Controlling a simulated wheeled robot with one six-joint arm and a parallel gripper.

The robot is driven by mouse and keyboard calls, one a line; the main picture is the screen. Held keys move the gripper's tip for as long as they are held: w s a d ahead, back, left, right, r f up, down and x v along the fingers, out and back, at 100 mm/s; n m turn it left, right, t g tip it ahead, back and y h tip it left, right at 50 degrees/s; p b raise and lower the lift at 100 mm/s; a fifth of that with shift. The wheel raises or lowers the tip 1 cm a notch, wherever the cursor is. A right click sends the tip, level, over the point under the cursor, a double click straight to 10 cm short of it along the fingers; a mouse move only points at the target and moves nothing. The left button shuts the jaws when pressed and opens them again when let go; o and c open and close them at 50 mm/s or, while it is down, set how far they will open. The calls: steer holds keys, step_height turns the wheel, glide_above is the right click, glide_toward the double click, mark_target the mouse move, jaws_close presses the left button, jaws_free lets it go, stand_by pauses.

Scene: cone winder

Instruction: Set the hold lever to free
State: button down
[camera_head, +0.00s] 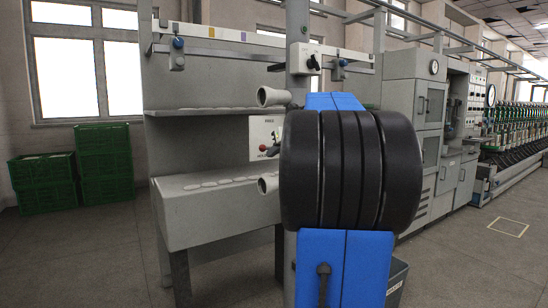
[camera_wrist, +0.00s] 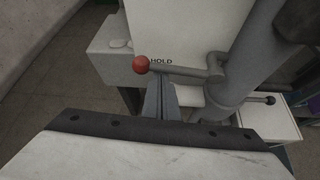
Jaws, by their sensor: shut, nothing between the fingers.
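The hold lever shows in the wrist view as a red ball knob (camera_wrist: 140,64) on a grey rod (camera_wrist: 185,71) that runs right to a pivot by a thick grey post. The word HOLD is printed on the white plate just behind the rod. In the head view the red knob (camera_head: 263,148) stands before the white plate (camera_head: 262,128), whose small lettering is hard to read. My gripper (camera_wrist: 158,82) is shut and empty. Its tips are at the rod in the picture, just right of the knob; I cannot tell whether they touch. My arm hides much of the lever in the head view.
Pale tubes (camera_head: 272,97) stick out above and below the lever. A black-knobbed lever (camera_wrist: 270,100) lies right of the post. A grey shelf (camera_head: 210,185) extends left of the plate. Green crates (camera_head: 103,163) stand far left, with open floor between.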

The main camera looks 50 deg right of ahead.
steer(key=shift+r+m+y, duration=0.3)
steer(key=shift+r, duration=0.1)
stand_by(0.4)
steer(key=s+d+r+m+t+y, duration=0.1)
steer(key=d+r+m+t+y, duration=0.3)
steer(key=m, duration=0.5)
steer(key=shift+s+d+r+t+y, duration=0.3)
steer(key=shift+d+r+y, duration=0.85)
steer(key=shift+r, duration=0.35)
steer(key=shift+w+a, duration=0.1)
